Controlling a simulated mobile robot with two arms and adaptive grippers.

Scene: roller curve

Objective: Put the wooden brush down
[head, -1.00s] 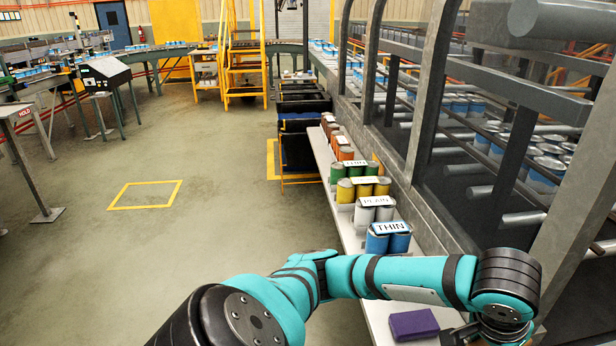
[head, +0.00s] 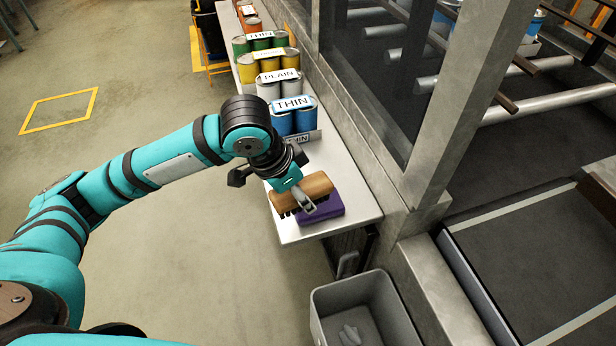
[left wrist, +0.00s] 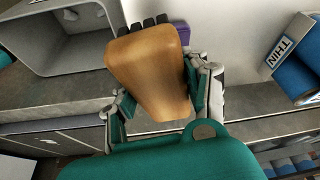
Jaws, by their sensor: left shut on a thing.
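The wooden brush (head: 305,189) has a light brown body and dark bristles along one side. My left gripper (head: 301,201) is shut on it, over the near end of the white shelf (head: 345,190). In the left wrist view the brush body (left wrist: 150,65) sits between the fingers of the gripper (left wrist: 160,95), with its bristles at the top. A purple block (head: 325,213) lies on the shelf, partly hidden behind the brush and finger. I cannot tell whether the brush touches the block or shelf. My right gripper is out of view.
Blue cans (head: 294,115) labelled THIN stand further along the shelf, with white, yellow, green and orange cans behind. A grey bin (head: 330,305) is below the shelf's near end. A metal frame post (head: 455,100) rises at the right.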

